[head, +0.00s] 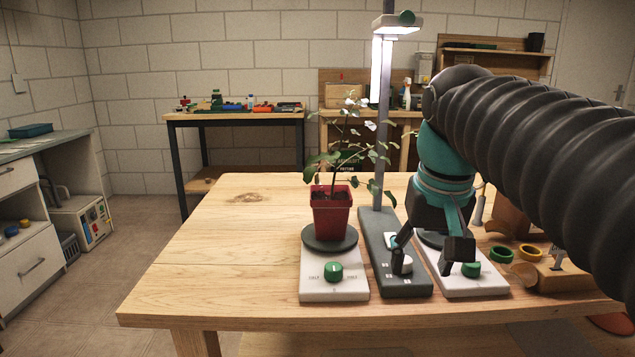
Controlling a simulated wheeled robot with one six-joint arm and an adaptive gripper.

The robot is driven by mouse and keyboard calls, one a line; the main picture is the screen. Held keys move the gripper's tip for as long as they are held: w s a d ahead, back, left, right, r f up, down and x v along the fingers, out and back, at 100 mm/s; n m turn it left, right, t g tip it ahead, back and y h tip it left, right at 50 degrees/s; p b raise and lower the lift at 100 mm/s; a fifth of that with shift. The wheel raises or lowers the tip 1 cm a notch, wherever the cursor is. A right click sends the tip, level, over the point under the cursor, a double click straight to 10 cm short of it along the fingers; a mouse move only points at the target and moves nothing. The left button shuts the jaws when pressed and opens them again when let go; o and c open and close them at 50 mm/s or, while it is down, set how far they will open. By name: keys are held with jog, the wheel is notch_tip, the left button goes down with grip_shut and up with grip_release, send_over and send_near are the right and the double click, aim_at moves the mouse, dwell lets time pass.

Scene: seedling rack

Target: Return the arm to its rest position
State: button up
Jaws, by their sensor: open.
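My arm comes in from the right edge in a dark ribbed sleeve, with a teal wrist. My gripper (430,262) points down at the front of the wooden table, with its dark fingers spread apart and nothing seen between them. It is in front of the lamp base (383,255) and the right white device (470,285). The lamp (398,22) is lit.
A potted plant (332,215) in a red pot stands upright on the left device (333,285), close to the lamp post (383,120). Green and yellow rings (501,254) and a wooden block (570,275) lie at the right. The table's left part (220,250) is clear.

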jog(key=s+f+t, duration=0.1)
jog(key=s+f, duration=0.4)
jog(key=f, duration=0.3)
jog(key=s+f+n+t, duration=0.1)
jog(key=s+f, duration=0.3)
jog(key=f, duration=0.5)
jog(key=shift+s+d+t, duration=0.25)
jog(key=shift+s+t, duration=0.15)
jog(key=shift+t, duration=0.2)
